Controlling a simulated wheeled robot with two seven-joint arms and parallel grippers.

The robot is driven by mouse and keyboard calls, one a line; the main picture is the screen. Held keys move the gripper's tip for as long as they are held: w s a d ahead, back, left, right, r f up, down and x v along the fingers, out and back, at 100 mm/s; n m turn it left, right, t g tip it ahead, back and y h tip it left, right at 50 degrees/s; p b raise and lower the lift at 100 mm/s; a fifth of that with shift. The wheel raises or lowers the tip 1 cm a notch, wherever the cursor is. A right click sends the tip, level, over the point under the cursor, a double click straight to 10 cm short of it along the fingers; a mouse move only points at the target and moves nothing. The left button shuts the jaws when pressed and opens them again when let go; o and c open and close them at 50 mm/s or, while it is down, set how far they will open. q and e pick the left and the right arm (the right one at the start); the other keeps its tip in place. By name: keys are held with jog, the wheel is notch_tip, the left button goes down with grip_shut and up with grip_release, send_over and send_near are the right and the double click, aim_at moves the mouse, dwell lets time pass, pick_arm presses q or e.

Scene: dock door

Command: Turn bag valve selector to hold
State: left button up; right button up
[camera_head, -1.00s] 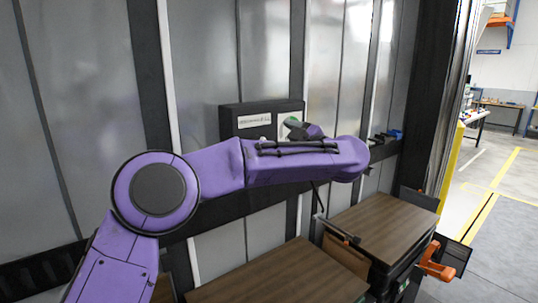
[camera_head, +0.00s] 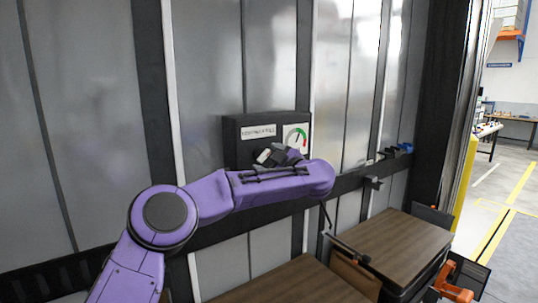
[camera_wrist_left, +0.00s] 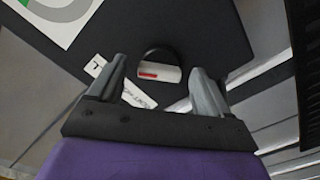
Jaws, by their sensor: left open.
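The black valve panel (camera_head: 233,148) is on the grey metal wall in the head view. It has a white label strip (camera_head: 258,132) and a gauge with a green and red arc (camera_head: 296,137). My left gripper (camera_head: 280,154) is at the panel's lower part and hides some of it. In the left wrist view, the dark round selector (camera_wrist_left: 160,55) has a pale face with a red mark. The open fingers of my left gripper (camera_wrist_left: 161,74) stand on either side of it; I cannot tell whether they touch it. Small white labels (camera_wrist_left: 140,97) lie partly behind the fingers. My right gripper is out of view.
Wood-topped surfaces (camera_head: 395,243) stand below. Open floor (camera_head: 515,235) shows at the far right.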

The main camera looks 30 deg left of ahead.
pick_arm(q)
jog(key=shift+s+r, duration=0.15)
jog(key=c, duration=1)
jog(key=shift+c, duration=0.2)
jog(key=shift+n+b, duration=0.3)
jog(key=shift+n, duration=0.1)
jog(key=n+b, duration=0.2)
jog(key=n, duration=0.1)
jog(key=shift+f+n, duration=0.25)
jog(key=shift+n, duration=0.05)
jog(key=n+b, duration=0.2)
jog(key=n, duration=0.1)
jog(key=shift+n, duration=0.4)
jog(key=shift+r+n+b, duration=0.1)
jog(key=shift+n+b, duration=0.55)
jog(key=shift+n, duration=0.15)
